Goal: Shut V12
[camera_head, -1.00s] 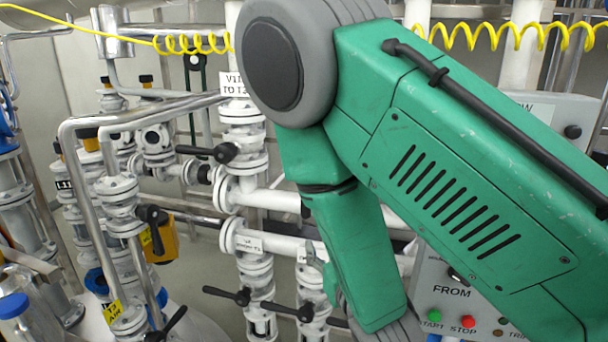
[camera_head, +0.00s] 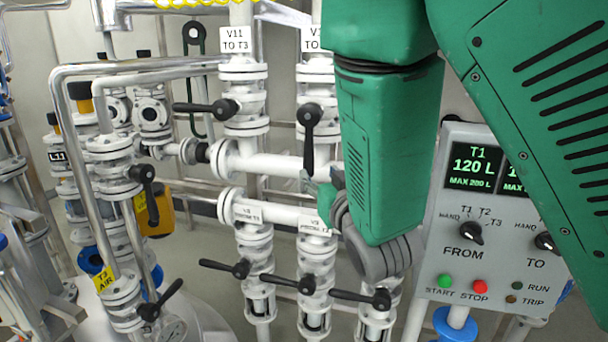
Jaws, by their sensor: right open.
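The valve (camera_head: 317,95) right of V11 is white and flanged, and its label (camera_head: 314,38) is partly hidden by my right arm, so its number is cut off. Its black lever (camera_head: 310,128) hangs straight down, in line with the vertical pipe. My right gripper (camera_head: 322,188) is open, just below and right of the lever's lower end. My wrist partly covers the fingers, and I cannot tell whether they touch the lever. My left gripper is not in view.
Valve V11 (camera_head: 243,95) stands close on the left, its lever (camera_head: 205,107) pointing left. Below are several valves with sideways levers (camera_head: 292,283). A control panel (camera_head: 455,225) with dials and buttons stands right of my arm. A bent metal pipe (camera_head: 75,150) rises at left.

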